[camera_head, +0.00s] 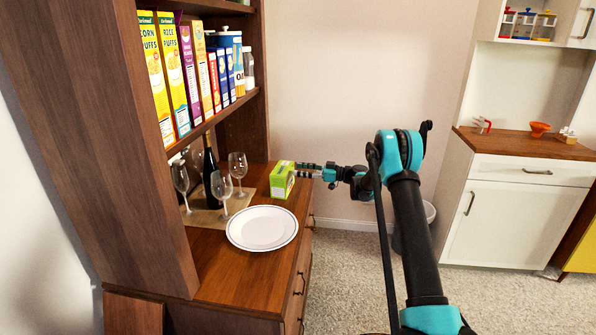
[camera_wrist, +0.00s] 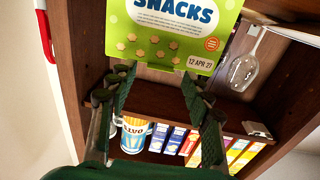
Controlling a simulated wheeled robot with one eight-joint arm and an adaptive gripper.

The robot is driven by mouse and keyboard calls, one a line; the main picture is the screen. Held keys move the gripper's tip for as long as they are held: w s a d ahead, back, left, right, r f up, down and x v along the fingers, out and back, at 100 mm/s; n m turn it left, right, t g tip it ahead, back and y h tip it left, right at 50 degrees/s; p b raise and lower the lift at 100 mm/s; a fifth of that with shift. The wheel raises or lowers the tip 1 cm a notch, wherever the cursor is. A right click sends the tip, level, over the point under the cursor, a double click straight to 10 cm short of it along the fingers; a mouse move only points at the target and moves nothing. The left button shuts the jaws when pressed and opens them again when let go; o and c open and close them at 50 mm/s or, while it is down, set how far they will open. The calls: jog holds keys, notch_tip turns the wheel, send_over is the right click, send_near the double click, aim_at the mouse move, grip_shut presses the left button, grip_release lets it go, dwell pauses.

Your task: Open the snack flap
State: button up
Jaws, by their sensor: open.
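The green snack box (camera_head: 282,179) stands on the wooden counter near its right edge, beside the plate. In the wrist view the same snack box (camera_wrist: 175,30) fills the top, showing the word SNACKS and a date.
A white plate (camera_head: 262,228) lies in front of the box. Wine glasses (camera_head: 238,168) and a dark bottle (camera_head: 210,172) stand to the left. Cereal boxes (camera_head: 172,72) line the shelf above. Open floor lies right of the counter.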

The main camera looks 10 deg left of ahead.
jog(key=shift+a, duration=0.75)
jog(key=shift+c, duration=0.5)
grip_shut()
